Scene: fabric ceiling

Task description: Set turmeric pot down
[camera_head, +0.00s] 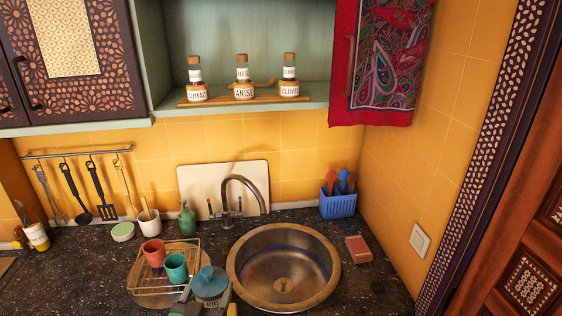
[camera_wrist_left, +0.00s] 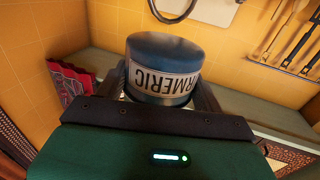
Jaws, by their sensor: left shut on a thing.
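The turmeric pot (camera_head: 211,284) has a blue-teal lid and a pale label, of which "ERIC" shows in the head view. It stands upright at the bottom of that view, between the wire rack and the sink. My left gripper (camera_head: 208,301) is shut on it, with a finger on each side. In the left wrist view, the pot (camera_wrist_left: 163,70) appears upside down between the dark fingers, its label reading "RMERIC". The gripper hides its lower part in the head view, so I cannot tell whether it touches the counter. My right gripper is not in view.
A wire rack (camera_head: 199,251) with a red cup (camera_head: 154,252) and a teal cup (camera_head: 176,267) is left of the pot. The round sink (camera_head: 330,250) is right.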

